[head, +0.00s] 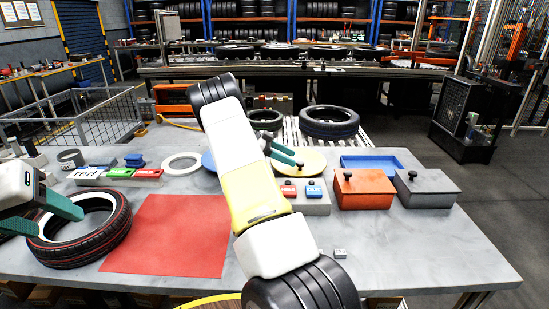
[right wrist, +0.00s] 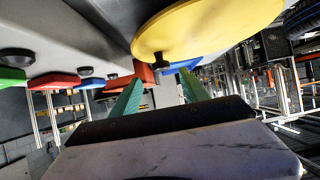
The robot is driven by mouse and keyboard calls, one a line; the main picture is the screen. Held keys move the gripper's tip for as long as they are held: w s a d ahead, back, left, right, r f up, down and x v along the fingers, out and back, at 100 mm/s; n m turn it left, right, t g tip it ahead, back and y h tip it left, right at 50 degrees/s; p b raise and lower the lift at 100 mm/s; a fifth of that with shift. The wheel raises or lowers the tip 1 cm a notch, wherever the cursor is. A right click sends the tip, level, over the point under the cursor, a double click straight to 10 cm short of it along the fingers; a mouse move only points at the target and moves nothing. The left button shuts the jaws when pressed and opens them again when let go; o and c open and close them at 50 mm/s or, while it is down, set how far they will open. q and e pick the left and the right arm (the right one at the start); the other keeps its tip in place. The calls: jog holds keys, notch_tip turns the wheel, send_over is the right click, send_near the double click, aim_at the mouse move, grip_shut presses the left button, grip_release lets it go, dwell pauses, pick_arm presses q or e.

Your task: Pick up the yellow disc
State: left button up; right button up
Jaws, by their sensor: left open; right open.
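The yellow disc (head: 309,164) lies on the grey table, partly hidden behind my right arm in the head view. It also fills the top of the right wrist view (right wrist: 210,25). My right gripper (head: 284,156) is open at the disc's left edge, with little of it showing past my arm. In the right wrist view its two green fingers (right wrist: 160,84) stand apart with nothing visibly held, and the disc is just beyond the tips. My left gripper (head: 58,216) is open at the near-left side of a tyre.
The red-striped tyre (head: 115,232) lies beside a red mat (head: 170,235). A white ring (head: 182,163), a button box (head: 316,205), an orange box (head: 364,190), a grey box (head: 427,190) and a blue tray (head: 370,163) are on the table.

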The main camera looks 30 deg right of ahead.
aim_at(300, 162)
jog(key=x, duration=0.5)
jog(key=shift+d+f, duration=0.25)
jog(key=shift+f, duration=0.05)
jog(key=shift+w, duration=0.1)
grip_shut()
